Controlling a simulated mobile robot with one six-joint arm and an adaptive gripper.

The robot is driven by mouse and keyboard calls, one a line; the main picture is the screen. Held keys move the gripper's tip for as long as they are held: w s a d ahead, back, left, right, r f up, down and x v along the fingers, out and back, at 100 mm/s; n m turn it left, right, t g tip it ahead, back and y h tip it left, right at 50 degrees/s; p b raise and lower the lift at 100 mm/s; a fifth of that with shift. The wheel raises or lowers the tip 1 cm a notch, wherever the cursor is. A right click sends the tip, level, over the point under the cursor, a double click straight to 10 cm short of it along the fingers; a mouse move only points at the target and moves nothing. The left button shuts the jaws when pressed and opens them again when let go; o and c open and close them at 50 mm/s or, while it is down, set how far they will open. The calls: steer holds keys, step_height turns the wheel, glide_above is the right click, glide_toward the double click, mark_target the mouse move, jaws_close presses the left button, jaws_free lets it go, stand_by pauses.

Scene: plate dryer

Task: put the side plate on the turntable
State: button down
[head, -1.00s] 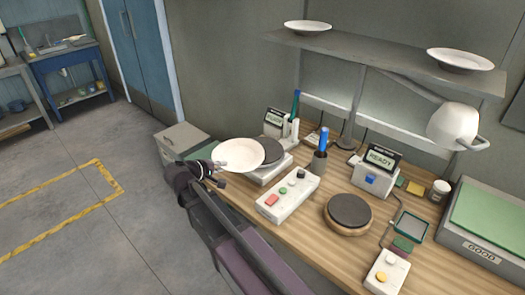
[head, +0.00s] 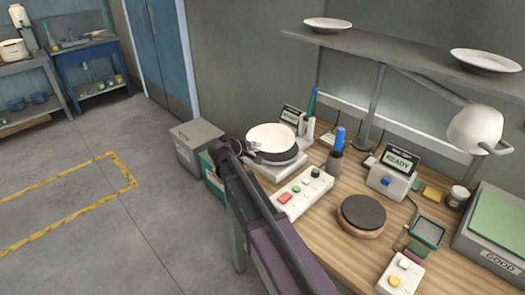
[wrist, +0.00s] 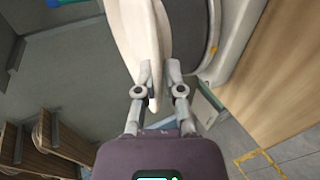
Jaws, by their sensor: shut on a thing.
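The white side plate (head: 270,136) is held at its rim by my gripper (head: 252,149). It appears over a dark round disc (head: 284,157) on a white base at the back left of the bench. In the wrist view the plate (wrist: 137,35) shows nearly edge-on, its rim between my fingertips (wrist: 160,75), with the dark disc (wrist: 187,35) beside it. I cannot tell whether plate and disc touch. Another dark disc on a round wooden base (head: 362,213) stands bare mid-bench. I cannot tell for certain which disc is the turntable.
Two white plates (head: 327,25) (head: 486,61) rest on the shelf above. A lamp (head: 475,130) hangs at the right. Grey floor lies left.

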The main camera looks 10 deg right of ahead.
mark_target(263, 142)
steer(key=shift+w+d+f, duration=0.15)
steer(key=shift+w+d, duration=0.9)
steer(key=shift+w, duration=0.15)
steer(key=shift+w+d, duration=0.45)
step_height(263, 142, down, 4)
steer(key=b, duration=0.4)
steer(key=c, duration=0.8)
jaws_free()
steer(key=shift+o, duration=0.2)
steer(key=shift+r, duration=0.2)
